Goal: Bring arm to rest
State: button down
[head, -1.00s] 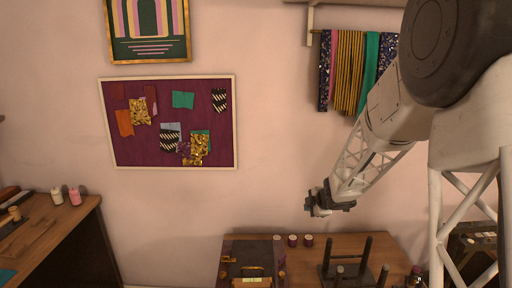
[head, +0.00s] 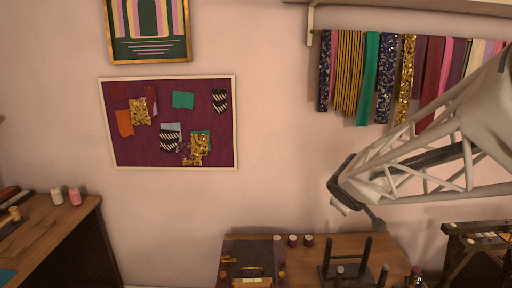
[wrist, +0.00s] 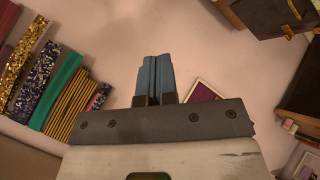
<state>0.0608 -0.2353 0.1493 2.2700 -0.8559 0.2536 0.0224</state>
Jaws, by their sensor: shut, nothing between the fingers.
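My gripper (wrist: 156,60) shows in the wrist view as two blue fingers pressed side by side, shut with nothing between them. The pale wall is behind them, and the fingers touch nothing visible. In the head view my arm reaches in from the right edge, its white lattice link lying nearly level above the right side of the work table (head: 330,243). Whether the gripper itself shows in the head view is hard to tell.
Hanging fabrics (head: 372,75) are on the wall behind my arm. A pinboard (head: 140,155) hangs left of centre. A wooden counter (head: 50,235) stands left. The middle wall area is clear.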

jog(key=s+a+m+g+y, duration=0.1)
jog(key=s+a+m+g, duration=0.2)
jog(key=s, duration=1.2)
jog(key=s+a+f+m+g+y, duration=0.1)
jog(key=s+m, duration=0.4)
jog(key=s, duration=1)
jog(key=a+g+y, duration=0.1)
jog(key=a+g, duration=0.1)
jog(key=shift+s+a+f, duration=0.15)
jog(key=shift+s+a, duration=0.1)
jog(key=shift+a, duration=0.05)
jog(key=c, duration=1.8)
grip_release()
